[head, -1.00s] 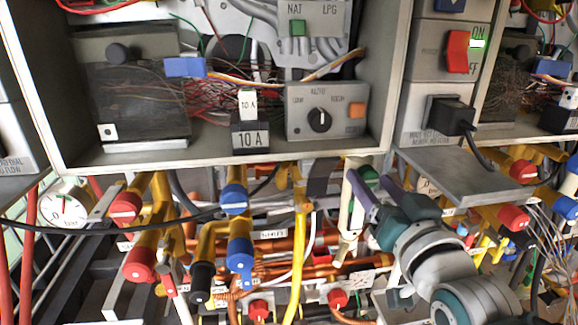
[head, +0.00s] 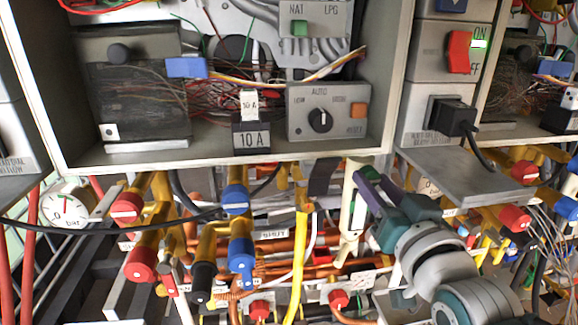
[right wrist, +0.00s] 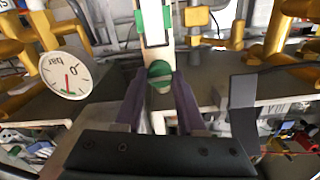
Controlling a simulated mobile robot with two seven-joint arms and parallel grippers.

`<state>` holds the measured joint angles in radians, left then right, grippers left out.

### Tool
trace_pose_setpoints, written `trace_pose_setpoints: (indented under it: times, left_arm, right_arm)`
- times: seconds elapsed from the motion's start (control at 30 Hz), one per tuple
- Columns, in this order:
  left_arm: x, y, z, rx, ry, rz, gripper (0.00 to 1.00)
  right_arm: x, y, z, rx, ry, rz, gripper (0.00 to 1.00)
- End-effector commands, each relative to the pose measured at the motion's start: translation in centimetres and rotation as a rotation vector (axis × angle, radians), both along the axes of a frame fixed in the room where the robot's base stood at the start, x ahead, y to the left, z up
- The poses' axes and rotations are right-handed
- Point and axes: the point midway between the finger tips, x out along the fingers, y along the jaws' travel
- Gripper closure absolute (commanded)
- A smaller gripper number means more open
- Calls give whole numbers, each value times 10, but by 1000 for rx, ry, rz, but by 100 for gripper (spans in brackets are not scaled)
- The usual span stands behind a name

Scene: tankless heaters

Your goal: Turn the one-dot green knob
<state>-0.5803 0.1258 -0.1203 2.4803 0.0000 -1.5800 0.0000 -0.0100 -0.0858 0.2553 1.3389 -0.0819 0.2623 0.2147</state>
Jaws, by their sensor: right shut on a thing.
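A round green knob (right wrist: 160,74) shows in the right wrist view at the lower end of a pale upright pipe. My right gripper (head: 367,183) has purple fingers, one on each side of this knob, and is shut on it. Its dark palm hides the lower part of the right wrist view. I cannot make out dots on the knob. A second green part (right wrist: 153,20) sits farther up the same pale pipe. In the head view my fingers largely cover the knob, just under the right end of the heater box. My left gripper is not in view.
A grey shelf plate (head: 475,176) juts out just right of my right gripper. The open heater box (head: 225,160) hangs above. Yellow pipes, red knobs (head: 141,263) and blue knobs (head: 236,199) crowd the left. A pressure gauge (head: 64,208) is at far left.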

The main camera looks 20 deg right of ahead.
Motion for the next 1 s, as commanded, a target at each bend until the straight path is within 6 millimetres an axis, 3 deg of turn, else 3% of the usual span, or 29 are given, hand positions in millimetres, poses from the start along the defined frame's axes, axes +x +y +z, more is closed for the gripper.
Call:
trace_pose_setpoints:
  times: [1.0]
  left_arm:
    - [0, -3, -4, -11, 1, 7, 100]
  right_arm:
    - [0, 1, -1, -712, 171, -1, 100]
